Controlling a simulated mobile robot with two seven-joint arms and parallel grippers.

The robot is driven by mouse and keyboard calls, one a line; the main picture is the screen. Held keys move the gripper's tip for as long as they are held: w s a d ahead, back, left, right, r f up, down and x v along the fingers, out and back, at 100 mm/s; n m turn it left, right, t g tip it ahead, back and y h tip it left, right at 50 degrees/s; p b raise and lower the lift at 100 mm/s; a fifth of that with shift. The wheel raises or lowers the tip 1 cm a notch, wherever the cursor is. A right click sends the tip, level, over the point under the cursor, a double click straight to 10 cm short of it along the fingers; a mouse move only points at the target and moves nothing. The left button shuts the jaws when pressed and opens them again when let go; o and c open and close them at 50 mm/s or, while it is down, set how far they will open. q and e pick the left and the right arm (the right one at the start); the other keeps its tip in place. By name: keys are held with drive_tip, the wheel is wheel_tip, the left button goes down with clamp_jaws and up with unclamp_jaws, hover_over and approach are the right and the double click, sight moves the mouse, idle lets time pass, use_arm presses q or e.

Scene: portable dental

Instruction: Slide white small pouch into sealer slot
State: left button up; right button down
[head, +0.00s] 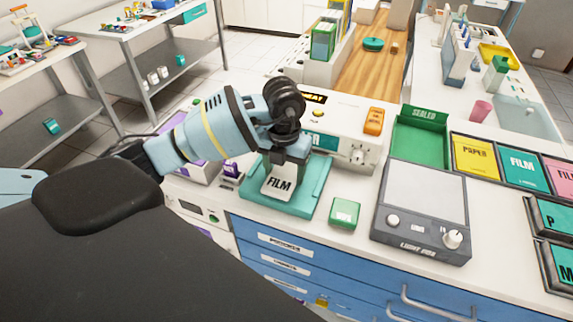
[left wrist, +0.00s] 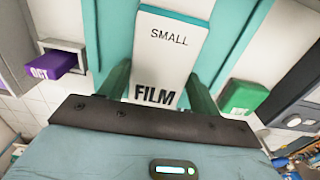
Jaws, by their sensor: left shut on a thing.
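The white small pouch, marked SMALL and FILM, shows in the head view (head: 279,183) and in the left wrist view (left wrist: 172,40). It lies over a teal tray (head: 312,200) on the counter. My left gripper (head: 290,155) points down at the pouch's near-machine end; in the left wrist view its two fingers (left wrist: 158,88) stand on either side of the pouch, shut on it. A white machine (head: 345,125) with a knob, likely the sealer, stands just behind the tray. My left arm hides part of its front, and I cannot make out the slot. My right gripper is not in view.
A green block (head: 345,212) sits right of the tray, then a grey light box (head: 422,205). A purple OCT block (left wrist: 52,66) is at the left. A green SEALED bin (head: 420,137) and labelled PAPER (head: 476,157) and FILM (head: 523,168) panels lie farther right.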

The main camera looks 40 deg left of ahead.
use_arm(q)
drive_tip(key=shift+w+a, duration=0.25)
drive_tip(key=shift+w, duration=0.85)
drive_tip(key=shift+w+a+b, duration=0.25)
drive_tip(key=shift+w+b, duration=0.35)
drive_tip(key=shift+w, duration=0.5)
drive_tip(key=shift+f, duration=0.1)
drive_tip(key=o, duration=1.1)
drive_tip(key=shift+r, duration=3.9)
